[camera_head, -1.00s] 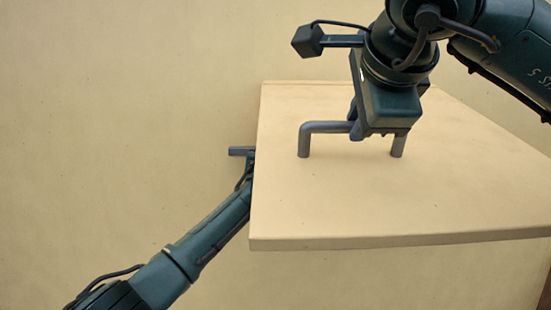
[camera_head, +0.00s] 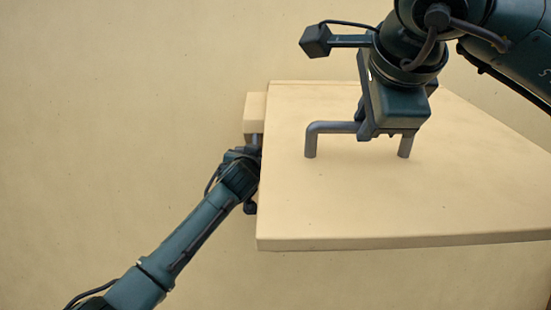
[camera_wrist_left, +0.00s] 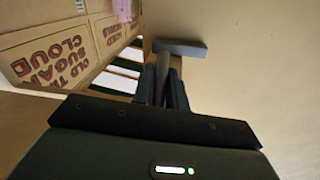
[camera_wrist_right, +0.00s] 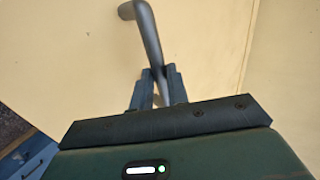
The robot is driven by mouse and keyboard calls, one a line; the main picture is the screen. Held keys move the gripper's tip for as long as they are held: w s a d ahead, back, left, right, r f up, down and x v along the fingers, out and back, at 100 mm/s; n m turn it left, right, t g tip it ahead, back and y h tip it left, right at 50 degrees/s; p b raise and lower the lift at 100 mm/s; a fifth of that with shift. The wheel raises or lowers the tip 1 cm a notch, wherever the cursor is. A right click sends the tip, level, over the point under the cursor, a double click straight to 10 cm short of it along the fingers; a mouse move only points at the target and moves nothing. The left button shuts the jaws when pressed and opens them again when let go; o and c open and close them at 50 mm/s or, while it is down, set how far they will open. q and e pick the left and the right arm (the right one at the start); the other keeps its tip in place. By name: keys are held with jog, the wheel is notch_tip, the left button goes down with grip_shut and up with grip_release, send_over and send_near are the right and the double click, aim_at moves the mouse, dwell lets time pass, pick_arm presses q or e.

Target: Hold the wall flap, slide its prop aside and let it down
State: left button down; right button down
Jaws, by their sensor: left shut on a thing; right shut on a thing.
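The wall flap (camera_head: 340,215) is a pale beige panel, standing out from the wall, with a grey bar handle (camera_head: 316,132) on its top face. My right gripper (camera_head: 385,133) is shut on this handle; the right wrist view shows the bar (camera_wrist_right: 148,35) between its fingers (camera_wrist_right: 158,85). A beige block (camera_head: 254,108), seemingly the prop, shows past the flap's left edge with a grey piece below it. My left gripper (camera_wrist_left: 163,85) is shut on a grey bar (camera_wrist_left: 163,64), seemingly the prop's handle. Its fingers are hidden beside or under the flap in the head view.
The plain beige wall (camera_head: 120,100) surrounds the flap, with free room to its left. The left wrist view shows printed sugar cloud lettering (camera_wrist_left: 50,62) on a panel or box at the left.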

pick_arm(q)
jog(key=shift+a, duration=0.65)
jog(key=shift+w+f, duration=0.1)
jog(key=c, duration=1.4)
grip_release()
jog(key=shift+a, duration=0.1)
jog(key=s+a, duration=0.1)
jog(key=s, duration=1.1)
jog(key=shift+s+a, duration=0.1)
